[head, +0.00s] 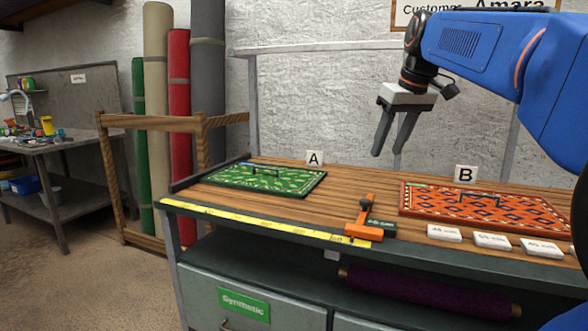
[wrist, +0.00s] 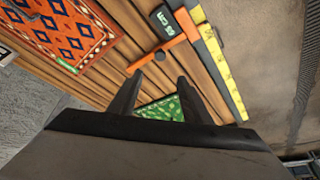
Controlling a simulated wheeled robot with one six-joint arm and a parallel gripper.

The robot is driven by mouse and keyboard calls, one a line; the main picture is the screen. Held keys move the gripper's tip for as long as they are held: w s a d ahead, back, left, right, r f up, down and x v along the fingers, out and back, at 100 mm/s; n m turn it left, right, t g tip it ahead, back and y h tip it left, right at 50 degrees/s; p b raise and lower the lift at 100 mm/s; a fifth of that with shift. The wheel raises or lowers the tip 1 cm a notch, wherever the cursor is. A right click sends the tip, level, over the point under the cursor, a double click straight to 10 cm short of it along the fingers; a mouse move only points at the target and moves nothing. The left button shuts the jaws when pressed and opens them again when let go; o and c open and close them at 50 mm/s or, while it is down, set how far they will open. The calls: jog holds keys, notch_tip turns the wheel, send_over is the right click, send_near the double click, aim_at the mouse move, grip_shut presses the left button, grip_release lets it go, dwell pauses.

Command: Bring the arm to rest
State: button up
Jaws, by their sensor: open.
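My gripper (head: 393,138) hangs above the wooden bench top, fingers pointing down, open and empty. In the head view it is between the green rug sample by sign A and the orange rug sample by sign B, well clear of the surface. My blue arm comes in from the right edge. In the wrist view the two dark fingers (wrist: 153,95) stand apart with nothing between them. Part of the green rug sample shows beyond them, and the orange one is at upper left.
The bench (head: 345,180) carries the green sample (head: 232,181), the orange sample (head: 485,215), an orange measuring tool (head: 358,231), a yellow tape strip (head: 265,221) and several white labels (head: 443,234). Rolled rugs (head: 178,120) and a wooden rack (head: 160,122) stand left. The air around the gripper is clear.

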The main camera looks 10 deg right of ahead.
jog(key=s+a+f, duration=0.3)
jog(key=s+f, duration=0.5)
jog(key=f, duration=0.3)
jog(key=s+a+f+m, duration=0.1)
jog(key=s+a+f, duration=0.3)
jog(key=s+f, duration=0.4)
jog(key=s+a+f, duration=0.3)
jog(key=s+f, duration=0.5)
jog(key=f, duration=0.6)
jog(key=shift+s+a+f+m+h, duration=0.2)
jog(key=shift+s+f+m+h, duration=0.1)
jog(key=shift+f+m, duration=0.1)
jog(key=shift+r, duration=0.1)
